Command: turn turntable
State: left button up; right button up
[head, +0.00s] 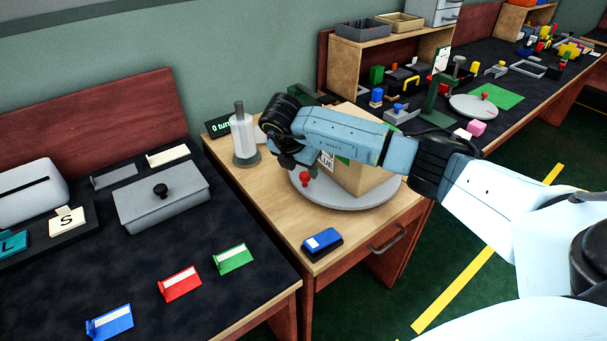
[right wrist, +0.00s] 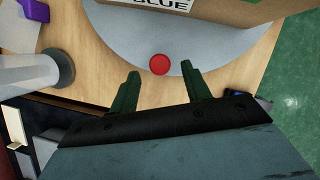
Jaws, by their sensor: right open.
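The turntable (head: 345,200) is a round grey disc on the wooden table, with a red knob (head: 305,179) standing near its rim. In the right wrist view the turntable (right wrist: 215,55) fills the top, and the red knob (right wrist: 159,64) shows as a round red top. A cardboard box (head: 368,178) with a printed label sits on the disc, partly hidden by my right arm. My right gripper (right wrist: 162,83) is open and empty; the knob appears just beyond the gap between its green fingertips. In the head view its fingers are hidden. My left gripper is out of view.
A grey-white cylinder on a dark base (head: 244,140) and a small display (head: 219,127) stand at the table's back left. A dark bench with a grey lidded box (head: 160,203) adjoins on the left.

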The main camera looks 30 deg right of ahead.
aim_at(305, 175)
jog(key=shift+x, duration=1.5)
jog(key=shift+c, duration=0.2)
grip_shut()
